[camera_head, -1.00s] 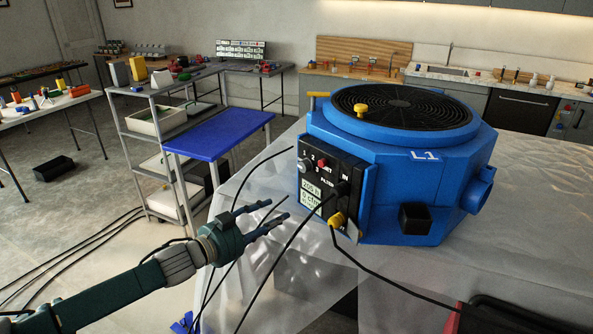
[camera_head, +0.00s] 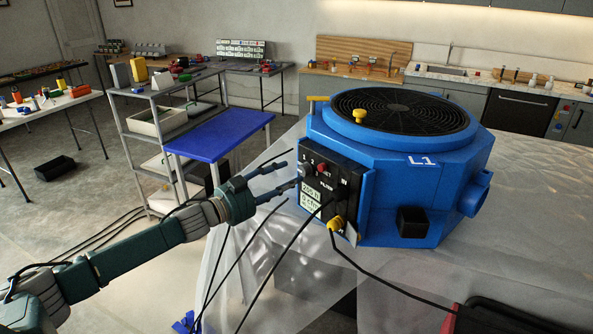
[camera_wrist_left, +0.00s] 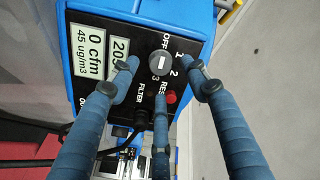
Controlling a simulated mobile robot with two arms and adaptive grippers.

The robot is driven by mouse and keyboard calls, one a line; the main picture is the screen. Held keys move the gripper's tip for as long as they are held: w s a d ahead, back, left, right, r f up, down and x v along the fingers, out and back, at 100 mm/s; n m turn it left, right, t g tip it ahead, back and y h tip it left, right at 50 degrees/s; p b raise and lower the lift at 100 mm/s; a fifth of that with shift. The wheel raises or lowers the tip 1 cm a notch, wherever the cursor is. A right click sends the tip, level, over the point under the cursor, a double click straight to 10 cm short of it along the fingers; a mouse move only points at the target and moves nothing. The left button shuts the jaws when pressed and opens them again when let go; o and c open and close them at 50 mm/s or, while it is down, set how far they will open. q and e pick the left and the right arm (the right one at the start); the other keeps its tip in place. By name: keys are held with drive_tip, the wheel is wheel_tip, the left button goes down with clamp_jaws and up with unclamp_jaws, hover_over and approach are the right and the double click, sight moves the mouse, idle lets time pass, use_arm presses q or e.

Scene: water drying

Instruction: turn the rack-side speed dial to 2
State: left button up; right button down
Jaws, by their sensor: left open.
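The blue air machine (camera_head: 385,195), marked L1, stands on the sheet-covered table. Its black control panel (camera_head: 322,180) faces my left arm. In the left wrist view the grey round speed dial (camera_wrist_left: 158,63) shows between the fingers, with OFF, 1, 2 and 3 around it. A pale bar crosses its face; which number it points to I cannot tell. My left gripper (camera_head: 288,178) is open in front of the panel. Its fingers also show in the left wrist view (camera_wrist_left: 162,70), spread around the dial; contact is not clear. My right gripper is out of view.
A red button (camera_wrist_left: 170,97) sits close to the dial, and a black plug (camera_wrist_left: 140,117) below it.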

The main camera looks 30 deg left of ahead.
sight(302, 171)
use_arm(q)
drive_tip(key=shift+p+x, duration=0.6)
drive_tip(key=shift+x, duration=1.5)
drive_tip(key=c, duration=1.2)
